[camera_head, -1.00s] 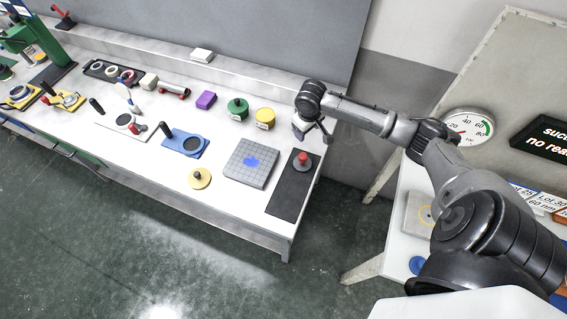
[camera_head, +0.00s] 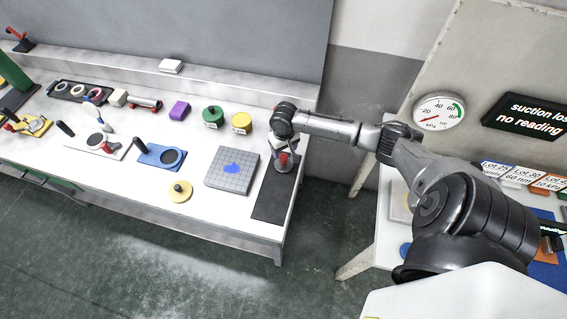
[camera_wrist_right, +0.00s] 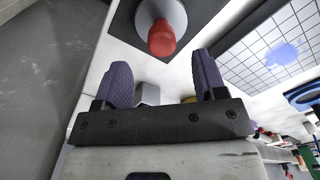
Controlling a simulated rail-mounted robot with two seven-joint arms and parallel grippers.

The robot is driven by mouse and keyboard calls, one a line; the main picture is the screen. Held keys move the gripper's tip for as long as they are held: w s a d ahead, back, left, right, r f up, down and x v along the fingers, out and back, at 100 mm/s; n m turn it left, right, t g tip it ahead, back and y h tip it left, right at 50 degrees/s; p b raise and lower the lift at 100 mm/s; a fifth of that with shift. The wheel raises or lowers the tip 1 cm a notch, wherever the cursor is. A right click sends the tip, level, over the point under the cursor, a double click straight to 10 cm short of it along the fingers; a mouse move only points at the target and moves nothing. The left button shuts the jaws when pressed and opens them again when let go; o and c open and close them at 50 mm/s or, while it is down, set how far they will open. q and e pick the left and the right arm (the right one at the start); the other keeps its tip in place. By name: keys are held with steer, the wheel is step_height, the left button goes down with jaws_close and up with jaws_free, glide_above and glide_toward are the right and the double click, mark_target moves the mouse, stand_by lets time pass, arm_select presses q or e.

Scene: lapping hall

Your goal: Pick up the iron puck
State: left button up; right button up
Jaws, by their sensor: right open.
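The iron puck (camera_head: 283,160) is a grey disc with a red knob. It stands on a black mat (camera_head: 269,206) at the right end of the long bench. In the right wrist view the puck (camera_wrist_right: 162,35) shows its red knob just beyond the fingertips, roughly midway between them. My right gripper (camera_wrist_right: 163,65) is open and empty, with its two purple pads apart. In the head view the right gripper (camera_head: 285,146) is at the puck's far side and partly covers it. I cannot tell whether it touches the knob. My left gripper is not in view.
A gridded grey plate (camera_head: 231,183) with a blue patch lies left of the mat. A yellow disc (camera_head: 180,191), a blue holder (camera_head: 160,156), a green pot (camera_head: 213,117) and a yellow pot (camera_head: 242,123) stand nearby. A gauge (camera_head: 439,111) is at the right.

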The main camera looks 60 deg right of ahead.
mark_target(284, 156)
steer(key=shift+f+b, duration=0.4)
steer(key=shift+f, duration=2.25)
steer(key=shift+c, duration=0.2)
jaws_close()
